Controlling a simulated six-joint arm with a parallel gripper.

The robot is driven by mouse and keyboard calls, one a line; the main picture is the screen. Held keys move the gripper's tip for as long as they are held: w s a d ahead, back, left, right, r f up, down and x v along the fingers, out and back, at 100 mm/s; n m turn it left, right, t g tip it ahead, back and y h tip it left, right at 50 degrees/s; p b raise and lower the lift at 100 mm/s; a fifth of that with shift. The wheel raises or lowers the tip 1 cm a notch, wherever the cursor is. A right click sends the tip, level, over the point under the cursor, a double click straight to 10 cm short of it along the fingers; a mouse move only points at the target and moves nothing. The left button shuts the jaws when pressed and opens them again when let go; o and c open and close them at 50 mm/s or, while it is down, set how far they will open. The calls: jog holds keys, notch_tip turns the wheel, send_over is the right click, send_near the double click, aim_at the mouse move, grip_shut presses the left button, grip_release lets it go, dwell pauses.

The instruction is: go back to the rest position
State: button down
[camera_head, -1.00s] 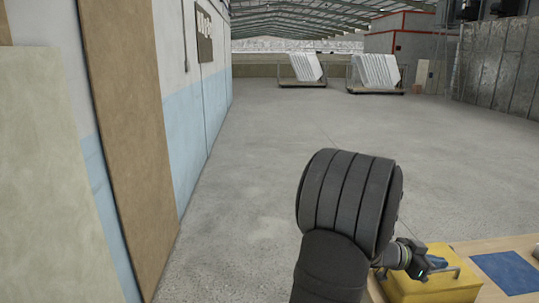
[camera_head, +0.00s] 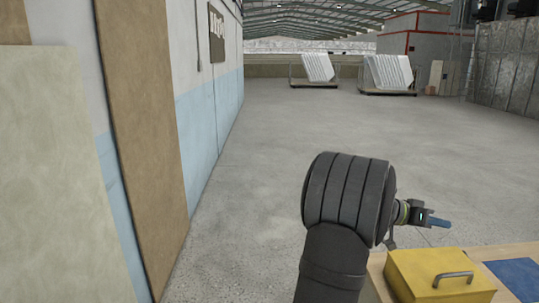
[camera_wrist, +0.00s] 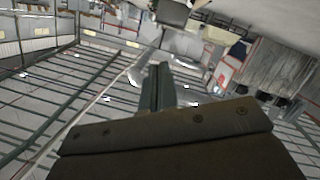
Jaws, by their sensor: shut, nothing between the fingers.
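My gripper (camera_head: 437,221) is at the right of the head view, past the dark bulky part of my arm. It points right and is raised above and beyond the yellow box, over the floor in the picture. In the wrist view its two fingers (camera_wrist: 158,85) are together with nothing held. That view is tilted and looks toward the roof beams and a grey wall.
A yellow box (camera_head: 420,278) with a grey handle sits on a wooden table (camera_head: 505,254) beside a blue mat (camera_head: 515,276). Boards (camera_head: 140,130) lean on the left wall. White shells (camera_head: 388,73) stand on far carts. The concrete floor (camera_head: 270,180) between is clear.

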jog(key=w+n+g+h, duration=0.1)
jog(key=w+n+g, duration=0.1)
jog(key=w+n, duration=0.5)
jog(key=shift+w+r+n, duration=0.3)
jog(key=shift+w+n, duration=0.1)
jog(key=shift+w, duration=2.7)
jog(key=shift+s, duration=0.1)
jog(key=s+m+t, duration=0.2)
jog(key=s+m, duration=0.5)
jog(key=s, duration=0.5)
jog(key=shift+y, duration=0.4)
jog(key=shift+f, duration=0.1)
